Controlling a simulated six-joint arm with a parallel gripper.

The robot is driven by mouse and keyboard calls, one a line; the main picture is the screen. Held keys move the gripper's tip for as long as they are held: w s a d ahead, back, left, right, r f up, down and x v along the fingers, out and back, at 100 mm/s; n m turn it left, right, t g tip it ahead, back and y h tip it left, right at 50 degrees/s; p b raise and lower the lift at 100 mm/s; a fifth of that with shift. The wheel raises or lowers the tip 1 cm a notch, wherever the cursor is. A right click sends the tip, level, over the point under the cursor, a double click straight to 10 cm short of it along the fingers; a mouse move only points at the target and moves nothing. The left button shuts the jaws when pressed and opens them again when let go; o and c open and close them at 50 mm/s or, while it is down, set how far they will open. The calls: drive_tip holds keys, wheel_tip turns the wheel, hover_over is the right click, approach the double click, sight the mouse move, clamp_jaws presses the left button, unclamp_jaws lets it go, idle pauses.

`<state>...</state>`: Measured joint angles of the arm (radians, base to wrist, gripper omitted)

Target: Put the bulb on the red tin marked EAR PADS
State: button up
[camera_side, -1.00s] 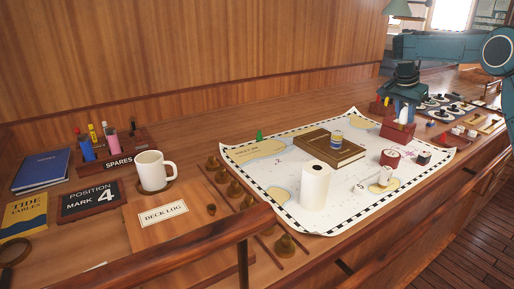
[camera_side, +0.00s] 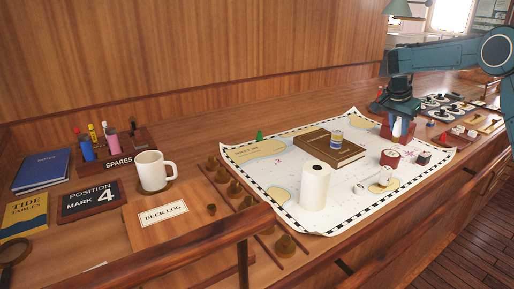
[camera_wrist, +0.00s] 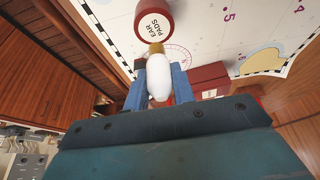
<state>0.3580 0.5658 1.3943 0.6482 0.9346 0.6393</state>
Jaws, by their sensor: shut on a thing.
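My gripper (camera_wrist: 157,85) is shut on a white bulb (camera_wrist: 160,78) with a brass-coloured base (camera_wrist: 156,48). In the side view, my gripper (camera_side: 398,124) holds the bulb (camera_side: 397,129) in front of a red holder at the chart's far right corner. The red tin (camera_side: 389,162) marked EAR PADS stands on the chart, nearer the camera than my gripper. In the wrist view, the tin (camera_wrist: 152,22) shows at the top, its white lid label facing up. The bulb's brass base overlaps the tin's edge in that picture; whether they touch cannot be told.
A small dark box (camera_side: 424,157) stands right of the tin, and a small white item (camera_side: 385,175) in front. A white roll (camera_side: 315,186) stands upright. The red holder (camera_side: 385,130) is close beside my gripper.

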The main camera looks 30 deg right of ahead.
sight(396, 134)
drive_tip(key=shift+f, duration=2)
drive_tip(key=shift+f, duration=0.1)
drive_tip(key=o, duration=1)
drive_tip(key=shift+c, duration=0.2)
drive_tip(key=v, duration=1.2)
